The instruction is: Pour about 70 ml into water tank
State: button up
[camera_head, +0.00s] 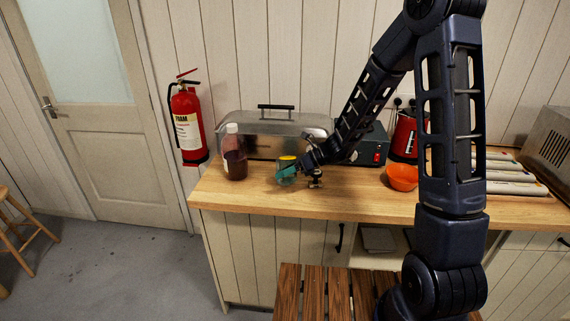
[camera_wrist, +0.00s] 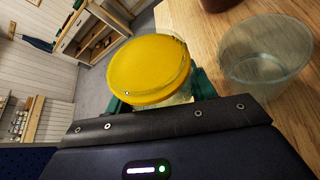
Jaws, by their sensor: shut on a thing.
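My gripper (camera_head: 290,168) is low over the counter with its green fingers shut on a clear round container with a yellow top (camera_wrist: 150,68). The container looks slightly tilted in the wrist view. A clear open cup (camera_wrist: 265,58) stands on the wood beside it, apart from the fingers, and looks empty. A steel box with a black-handled lid (camera_head: 262,137) stands behind my gripper. It may be the water tank, but I cannot tell. My arm hides part of its right end.
A bottle of dark red liquid (camera_head: 235,155) with a white cap stands left on the wooden counter (camera_head: 335,203). An orange bowl (camera_head: 402,177), a dark box with a red switch (camera_head: 372,147) and a red container (camera_head: 405,135) are to the right. The counter's front edge is clear.

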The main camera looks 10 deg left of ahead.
jog(key=shift+s+f+t, duration=0.15)
jog(key=shift+f+t, duration=0.15)
jog(key=shift+f, duration=0.55)
jog(key=shift+s+f+n+t+y, duration=0.3)
jog(key=shift+s+n+t, duration=0.1)
jog(key=shift+n, duration=0.4)
jog(key=shift+s+d+f+n+t, duration=0.1)
jog(key=shift+s+f+n+t, duration=0.05)
jog(key=shift+f+n+t, duration=0.25)
jog(key=shift+s+d+f+n+t, duration=0.1)
jog(key=shift+s+f+n+t, duration=0.15)
jog(key=shift+f, duration=0.25)
jog(key=shift+w, duration=0.1)
